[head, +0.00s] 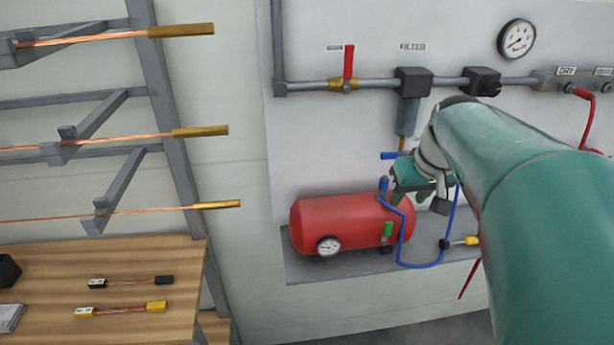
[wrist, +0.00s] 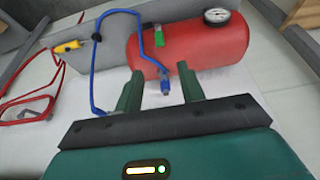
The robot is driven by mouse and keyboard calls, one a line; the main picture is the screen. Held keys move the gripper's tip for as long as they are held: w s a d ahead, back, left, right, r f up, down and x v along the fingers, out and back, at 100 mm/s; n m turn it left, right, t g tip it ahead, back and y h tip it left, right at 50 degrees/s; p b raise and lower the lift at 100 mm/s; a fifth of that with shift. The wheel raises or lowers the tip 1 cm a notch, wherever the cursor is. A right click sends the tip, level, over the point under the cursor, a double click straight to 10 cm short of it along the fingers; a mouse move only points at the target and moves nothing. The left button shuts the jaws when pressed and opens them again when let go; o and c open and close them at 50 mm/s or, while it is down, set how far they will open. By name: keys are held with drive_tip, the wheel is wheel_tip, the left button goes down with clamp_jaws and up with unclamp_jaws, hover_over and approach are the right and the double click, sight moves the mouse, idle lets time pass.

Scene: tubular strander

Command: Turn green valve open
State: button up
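The green valve (head: 388,230) is a small green handle on the right end of the red tank (head: 340,222). In the wrist view the green valve (wrist: 159,34) stands out against the red tank (wrist: 195,45), beyond my fingers. My gripper (head: 410,194) is above and in front of the tank's right end in the head view. In the wrist view my gripper (wrist: 160,82) has its two green fingers spread apart with nothing held. The fingers are apart from the green valve. A blue hose end (wrist: 167,84) shows between or behind the fingers.
A blue hose (head: 404,232) loops near the tank's right end, with a yellow-tipped nozzle (head: 465,241). The tank stands on a grey shelf (head: 350,266). A red-handled valve (head: 348,68) and a filter (head: 411,95) sit on the pipe above. A wooden table (head: 170,265) is at left.

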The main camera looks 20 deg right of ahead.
sight(390, 224)
drive_tip(key=x, duration=1.3)
drive_tip(key=shift+w+d+f, duration=0.1)
drive_tip(key=shift+w+f, duration=0.1)
drive_tip(key=shift+f, duration=0.1)
clamp_jaws()
